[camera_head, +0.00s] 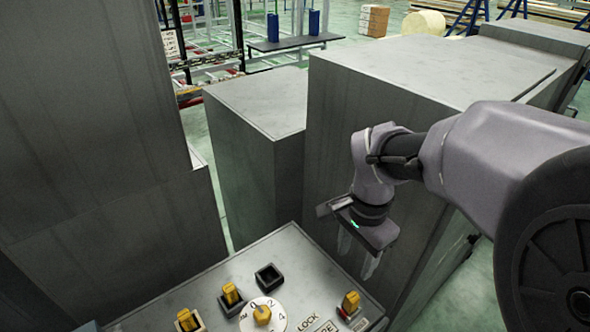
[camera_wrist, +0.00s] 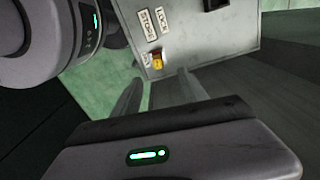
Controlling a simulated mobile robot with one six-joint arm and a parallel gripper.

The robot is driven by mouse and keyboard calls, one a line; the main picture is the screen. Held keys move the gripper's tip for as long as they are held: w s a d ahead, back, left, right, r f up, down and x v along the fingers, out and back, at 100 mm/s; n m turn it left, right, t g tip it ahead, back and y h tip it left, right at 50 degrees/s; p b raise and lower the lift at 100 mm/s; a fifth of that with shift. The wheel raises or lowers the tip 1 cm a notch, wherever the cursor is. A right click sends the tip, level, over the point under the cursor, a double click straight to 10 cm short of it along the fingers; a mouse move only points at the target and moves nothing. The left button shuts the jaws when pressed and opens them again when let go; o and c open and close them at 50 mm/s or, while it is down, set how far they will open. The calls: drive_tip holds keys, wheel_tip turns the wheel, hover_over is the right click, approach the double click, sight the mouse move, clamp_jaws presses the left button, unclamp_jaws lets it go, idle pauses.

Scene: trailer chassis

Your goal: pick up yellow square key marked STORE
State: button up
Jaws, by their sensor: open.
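In the wrist view the yellow key (camera_wrist: 157,61) sits near white labels reading STORE (camera_wrist: 148,24) and LOCK (camera_wrist: 165,18). I cannot tell for certain which label belongs to the key. My gripper (camera_head: 357,253) is open and empty, pointing down above the panel's right edge. In the wrist view its fingers (camera_wrist: 159,82) lie apart, with the key just beyond their tips.
Two more yellow keys (camera_head: 231,293) (camera_head: 187,320) stand at the panel's left. A yellow-handled round dial (camera_head: 262,315) and an empty dark square socket (camera_head: 269,277) lie between. Tall grey cabinets (camera_head: 420,70) (camera_head: 85,120) rise behind and left of the panel.

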drive_tip(key=b, duration=0.3)
approach(353, 296)
wheel_tip(353, 296, down, 6)
drive_tip(key=shift+b, duration=1.2)
wheel_tip(353, 296, down, 5)
drive_tip(key=b, duration=0.2)
drive_tip(key=shift+d+f+b, duration=0.15)
drive_tip(key=shift+b, duration=0.2)
drive_tip(key=shift+w, duration=0.1)
clamp_jaws()
